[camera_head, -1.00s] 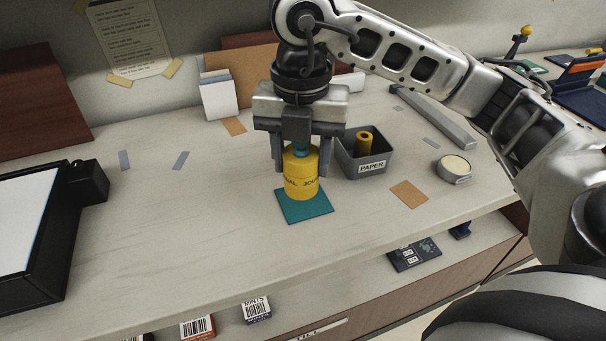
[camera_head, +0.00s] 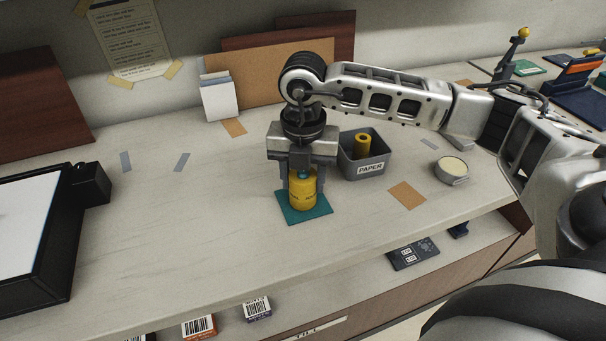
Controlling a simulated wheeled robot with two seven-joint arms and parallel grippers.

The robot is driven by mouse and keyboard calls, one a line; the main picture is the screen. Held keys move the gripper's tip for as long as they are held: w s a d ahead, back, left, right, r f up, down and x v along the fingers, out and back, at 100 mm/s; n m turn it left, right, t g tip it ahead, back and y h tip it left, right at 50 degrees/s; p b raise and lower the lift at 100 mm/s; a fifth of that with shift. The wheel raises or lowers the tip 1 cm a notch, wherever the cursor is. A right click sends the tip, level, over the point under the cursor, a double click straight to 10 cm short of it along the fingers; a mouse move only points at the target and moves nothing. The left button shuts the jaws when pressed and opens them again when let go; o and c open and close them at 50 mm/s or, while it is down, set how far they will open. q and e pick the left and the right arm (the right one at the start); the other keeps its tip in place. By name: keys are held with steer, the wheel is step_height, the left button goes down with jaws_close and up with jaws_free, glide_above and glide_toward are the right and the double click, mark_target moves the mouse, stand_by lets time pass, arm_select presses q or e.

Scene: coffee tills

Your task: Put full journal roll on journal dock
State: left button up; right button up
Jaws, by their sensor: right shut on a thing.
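The yellow journal roll (camera_head: 303,196), with dark lettering around it, is upright at the middle of the counter in the head view. My right gripper (camera_head: 304,180) points straight down and is shut on it, with one finger on each side. A flat teal square (camera_head: 318,212), which looks like the journal dock, lies directly under the roll. The roll's base is at the square, but I cannot tell whether it touches or hovers just above. The fingers and palm hide the roll's upper part. My left gripper is not in view.
A grey bin marked PAPER (camera_head: 372,169) stands close to the right, holding a smaller yellow roll (camera_head: 362,144). A round tin (camera_head: 453,170) and an orange card (camera_head: 407,194) lie further right. A black-framed device (camera_head: 60,220) stands left. The counter between is mostly clear.

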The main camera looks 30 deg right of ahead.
steer(key=shift+f, duration=0.1)
steer(key=shift+f, duration=0.15)
steer(key=o, duration=1)
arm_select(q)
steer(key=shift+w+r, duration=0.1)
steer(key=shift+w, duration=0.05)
arm_select(e)
steer(key=shift+r, duration=0.25)
step_height(320, 180, up, 12)
steer(key=shift+r+b, duration=0.1)
steer(key=shift+b, duration=0.35)
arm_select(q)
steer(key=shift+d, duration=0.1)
arm_select(e)
steer(key=shift+s, duration=0.1)
